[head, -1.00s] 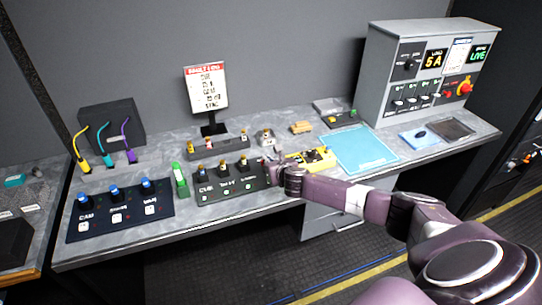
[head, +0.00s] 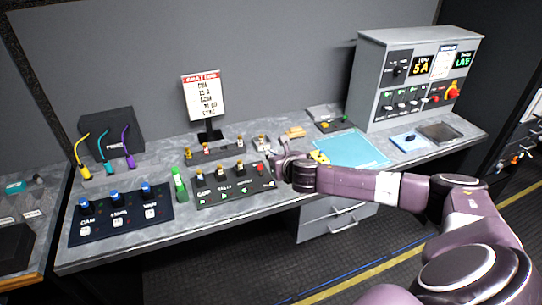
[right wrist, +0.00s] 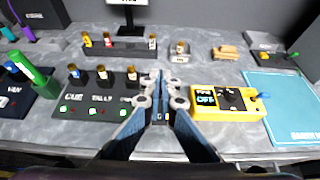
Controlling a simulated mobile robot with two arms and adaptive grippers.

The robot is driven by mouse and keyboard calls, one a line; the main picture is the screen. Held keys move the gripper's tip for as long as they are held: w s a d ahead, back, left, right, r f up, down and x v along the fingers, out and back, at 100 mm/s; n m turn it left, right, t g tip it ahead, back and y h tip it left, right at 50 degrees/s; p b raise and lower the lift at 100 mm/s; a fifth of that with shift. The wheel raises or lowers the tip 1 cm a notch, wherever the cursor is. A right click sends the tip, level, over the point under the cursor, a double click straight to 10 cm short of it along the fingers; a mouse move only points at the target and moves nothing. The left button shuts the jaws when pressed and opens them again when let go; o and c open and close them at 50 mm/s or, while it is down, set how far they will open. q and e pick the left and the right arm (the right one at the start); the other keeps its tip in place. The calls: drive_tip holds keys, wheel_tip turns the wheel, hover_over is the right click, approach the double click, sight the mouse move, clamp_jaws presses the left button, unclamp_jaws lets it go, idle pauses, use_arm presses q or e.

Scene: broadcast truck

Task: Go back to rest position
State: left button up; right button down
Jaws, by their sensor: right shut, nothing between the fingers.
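My right gripper (head: 277,160) is above the desk, over the right end of the black CUE/TALLY panel (head: 215,195), in the head view. In the right wrist view the right gripper's fingers (right wrist: 164,82) are together with nothing between them. They are between the black panel (right wrist: 88,114) and a yellow tester (right wrist: 222,105) whose display reads OFF. In the head view my arm hides most of the yellow tester (head: 318,157). My left gripper is in neither view.
A blue mat (head: 352,150) lies right of the tester. A grey console (head: 415,80) stands at the back right. A sign on a stand (head: 204,97) rises behind the panels. A green marker-like item (head: 179,182) stands between the CAM panel (head: 120,216) and the CUE/TALLY panel.

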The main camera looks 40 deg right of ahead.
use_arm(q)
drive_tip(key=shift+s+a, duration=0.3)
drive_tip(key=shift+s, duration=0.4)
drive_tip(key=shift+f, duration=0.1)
